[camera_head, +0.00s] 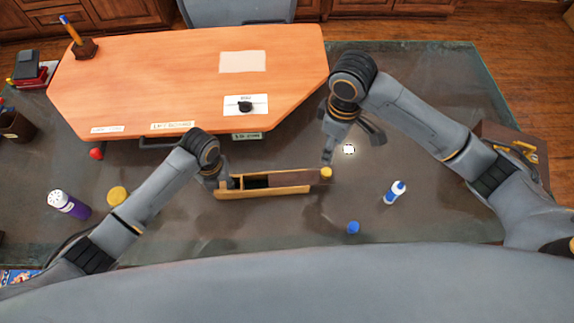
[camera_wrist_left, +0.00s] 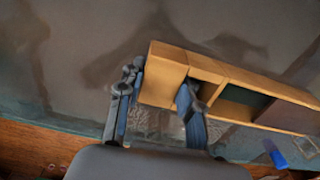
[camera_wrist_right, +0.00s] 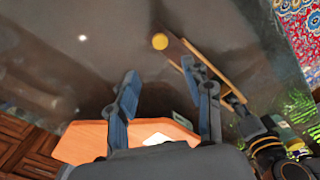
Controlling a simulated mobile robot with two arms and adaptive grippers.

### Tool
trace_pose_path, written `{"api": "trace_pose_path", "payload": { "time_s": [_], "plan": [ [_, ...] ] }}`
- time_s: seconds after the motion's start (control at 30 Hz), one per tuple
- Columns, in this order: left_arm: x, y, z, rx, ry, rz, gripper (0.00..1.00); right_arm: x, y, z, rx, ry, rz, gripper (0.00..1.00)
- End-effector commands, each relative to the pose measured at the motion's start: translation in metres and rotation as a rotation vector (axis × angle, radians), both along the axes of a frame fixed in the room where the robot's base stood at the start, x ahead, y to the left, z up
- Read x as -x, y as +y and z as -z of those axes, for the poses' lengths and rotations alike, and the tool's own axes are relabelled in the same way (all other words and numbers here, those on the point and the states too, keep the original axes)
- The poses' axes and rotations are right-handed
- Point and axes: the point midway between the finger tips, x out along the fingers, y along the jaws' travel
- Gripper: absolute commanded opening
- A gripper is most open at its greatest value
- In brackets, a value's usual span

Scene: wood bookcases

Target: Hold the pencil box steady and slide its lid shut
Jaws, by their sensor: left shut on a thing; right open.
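The wooden pencil box (camera_head: 262,191) lies lengthwise on the dark glass desk. Its brown sliding lid (camera_head: 296,178) covers the right part and sticks out past the box's right end; a dark opening shows at the left. My left gripper (camera_head: 226,183) is shut on the box's left end; in the left wrist view (camera_wrist_left: 155,100) its fingers straddle that end wall. My right gripper (camera_head: 328,152) is open and empty, pointing down near the lid's right end. In the right wrist view (camera_wrist_right: 162,76) its fingers are spread wide. A yellow round piece (camera_head: 326,173) shows at the lid's end.
An orange wooden board (camera_head: 190,80) fills the desk behind. A blue-white bottle (camera_head: 395,192) and blue cap (camera_head: 353,227) are at right. A purple bottle (camera_head: 68,205), yellow cap (camera_head: 117,195) and red ball (camera_head: 96,153) are at left. The desk in front of the box is clear.

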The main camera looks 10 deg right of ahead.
Motion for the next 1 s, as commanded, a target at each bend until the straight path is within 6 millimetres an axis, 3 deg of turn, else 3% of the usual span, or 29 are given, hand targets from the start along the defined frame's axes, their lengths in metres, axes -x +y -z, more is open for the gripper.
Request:
{"api": "trace_pose_path", "payload": {
  "time_s": [0.6, 0.8, 1.0],
  "plan": [
    [0.0, 0.0, 0.0, 0.0, 0.0, 0.0, 0.0, 0.001, 0.0, 0.104, 0.003, 0.004, 0.002, 0.5],
    [0.0, 0.0, 0.0, 0.0, 0.0, 0.0, 0.0, 0.001, 0.0, 0.118, 0.001, 0.003, 0.003, 0.5],
    [0.0, 0.0, 0.0, 0.0, 0.0, 0.0, 0.0, 0.001, 0.0, 0.12, 0.001, 0.002, 0.002, 0.5]
  ]
}}
